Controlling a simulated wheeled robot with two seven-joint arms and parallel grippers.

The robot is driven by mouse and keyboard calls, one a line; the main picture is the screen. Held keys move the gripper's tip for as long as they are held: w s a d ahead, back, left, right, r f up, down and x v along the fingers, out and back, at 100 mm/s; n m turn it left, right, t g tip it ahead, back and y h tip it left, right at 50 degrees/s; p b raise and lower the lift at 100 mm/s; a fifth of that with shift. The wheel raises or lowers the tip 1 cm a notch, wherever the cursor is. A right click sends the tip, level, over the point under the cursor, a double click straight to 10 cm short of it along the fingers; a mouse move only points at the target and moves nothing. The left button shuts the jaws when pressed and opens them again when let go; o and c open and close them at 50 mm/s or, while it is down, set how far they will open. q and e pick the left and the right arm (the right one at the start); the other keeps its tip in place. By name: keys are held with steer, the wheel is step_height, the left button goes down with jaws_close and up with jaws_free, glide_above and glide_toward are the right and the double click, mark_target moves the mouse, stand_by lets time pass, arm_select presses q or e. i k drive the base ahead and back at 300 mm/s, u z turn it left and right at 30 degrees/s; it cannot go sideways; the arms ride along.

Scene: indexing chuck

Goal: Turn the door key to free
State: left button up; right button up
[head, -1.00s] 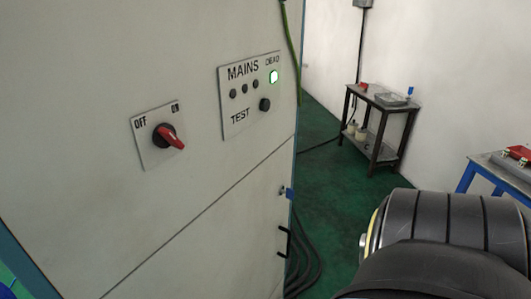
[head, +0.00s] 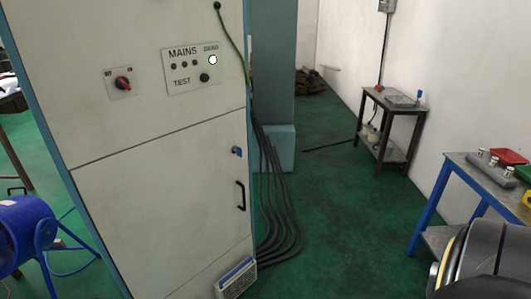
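The door key appears to be the small blue piece (head: 237,152) on the right edge of the cabinet's lower door (head: 160,215). It is too small to tell which way it is turned. A black door handle (head: 241,196) is just below it, and the door looks closed. Above, a red rotary switch (head: 122,83) sits on an OFF/ON plate, and the MAINS panel (head: 180,74) carries a bright lamp (head: 213,60) under DEAD. Neither gripper is in view. A dark part of my own arm shows at the bottom right.
Black cables (head: 275,195) run down the cabinet's right side to the floor. A blue fan (head: 25,235) stands at left, a blue-legged bench (head: 440,200) at right. Green floor (head: 330,210) between is clear.

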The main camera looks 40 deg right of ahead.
mark_target(238, 150)
steer(key=z, duration=0.8)
steer(key=i, duration=0.3)
steer(key=z, duration=0.05)
